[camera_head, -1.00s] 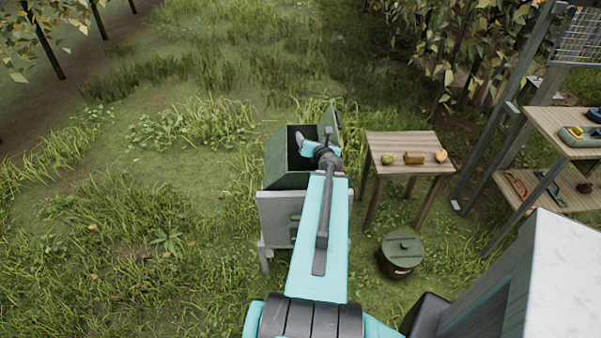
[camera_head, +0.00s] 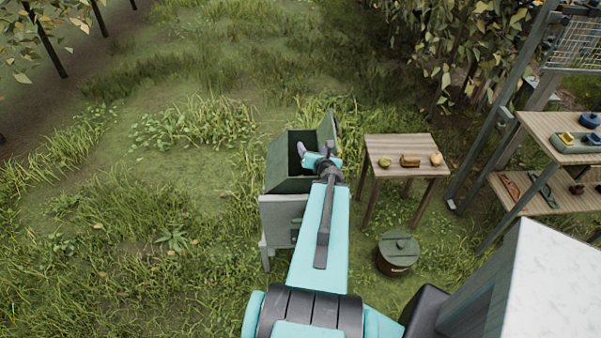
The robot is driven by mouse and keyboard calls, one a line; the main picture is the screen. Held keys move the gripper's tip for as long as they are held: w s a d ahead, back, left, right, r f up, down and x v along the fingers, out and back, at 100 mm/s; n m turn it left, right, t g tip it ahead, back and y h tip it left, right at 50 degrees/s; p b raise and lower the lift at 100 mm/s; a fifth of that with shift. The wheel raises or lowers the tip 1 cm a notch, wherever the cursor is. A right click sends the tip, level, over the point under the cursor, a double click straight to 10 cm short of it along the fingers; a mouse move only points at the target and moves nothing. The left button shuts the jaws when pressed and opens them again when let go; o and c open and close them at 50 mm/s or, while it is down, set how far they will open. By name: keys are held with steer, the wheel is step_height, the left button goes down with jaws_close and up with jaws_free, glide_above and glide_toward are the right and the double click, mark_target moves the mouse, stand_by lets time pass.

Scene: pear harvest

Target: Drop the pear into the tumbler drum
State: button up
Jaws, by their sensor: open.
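The tumbler drum (camera_head: 291,184) is a dark green box on a grey stand, with its lid (camera_head: 328,128) raised on the right side. My gripper (camera_head: 301,148) is over the drum's dark opening, and its jaws are open. I cannot see a pear in the gripper or inside the drum.
A wooden shelf unit (camera_head: 545,125) with tools and trays is at the right. Open grass lies to the left.

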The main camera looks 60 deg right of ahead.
steer(key=shift+p+v, duration=0.85)
steer(key=shift+p, duration=0.8)
steer(key=shift+s+a+r+p, duration=0.1)
steer(key=shift+s+p, duration=0.05)
steer(key=shift+p, duration=0.2)
